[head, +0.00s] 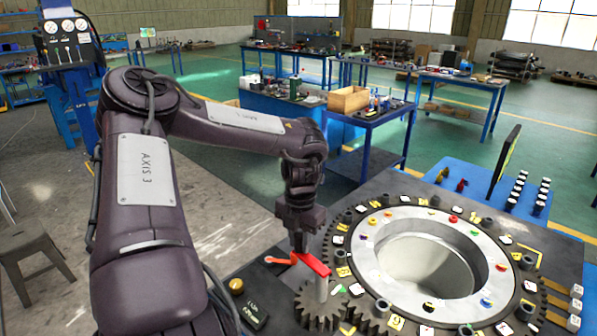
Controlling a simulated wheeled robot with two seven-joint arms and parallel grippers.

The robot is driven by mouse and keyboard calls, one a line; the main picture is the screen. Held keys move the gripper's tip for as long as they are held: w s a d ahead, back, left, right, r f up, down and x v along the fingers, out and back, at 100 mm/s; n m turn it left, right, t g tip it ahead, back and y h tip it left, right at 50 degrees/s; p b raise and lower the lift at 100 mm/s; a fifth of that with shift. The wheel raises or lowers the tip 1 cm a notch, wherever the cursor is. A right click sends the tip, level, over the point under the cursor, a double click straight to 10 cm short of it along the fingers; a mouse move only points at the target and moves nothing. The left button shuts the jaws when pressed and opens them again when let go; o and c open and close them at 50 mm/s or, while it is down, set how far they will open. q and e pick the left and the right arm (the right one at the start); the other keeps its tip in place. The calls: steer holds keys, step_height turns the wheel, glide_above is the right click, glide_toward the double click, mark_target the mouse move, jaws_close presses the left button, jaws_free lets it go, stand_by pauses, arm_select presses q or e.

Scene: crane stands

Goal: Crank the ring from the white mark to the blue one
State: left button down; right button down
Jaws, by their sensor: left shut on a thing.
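The ring (350,246) is a pale metal band with small coloured dots on its top face and dark gear teeth around its outside. A blue dot (486,302) shows at its near right. I cannot make out for sure which mark is the white one. A small dark gear (318,310) sits beside the ring's near left. A red crank arm (314,265) tops the pale post (322,289) above this gear. My left gripper (299,246) points down and is shut on the crank's handle end, and its fingers hide most of the handle. My right gripper is out of view.
An orange lever (280,261) lies just left of the crank. A yellow button (236,286) and a small dark display (253,316) are on the near left of the stand. A thin dark upright panel (504,160) stands behind the ring. Blue workbenches are farther back.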

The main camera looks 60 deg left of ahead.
arm_select(q)
steer(key=shift+w+a+r, duration=0.15)
steer(key=shift+w+r, duration=0.15)
steer(key=shift+w, duration=0.2)
steer(key=c, duration=1.4)
jaws_free()
steer(key=shift+o, duration=1)
steer(key=shift+f, duration=0.2)
steer(key=shift+s, duration=0.1)
step_height(320, 180, up, 7)
steer(key=shift+f+b, duration=0.15)
steer(key=shift+b, duration=0.7)
steer(key=shift+r, duration=0.55)
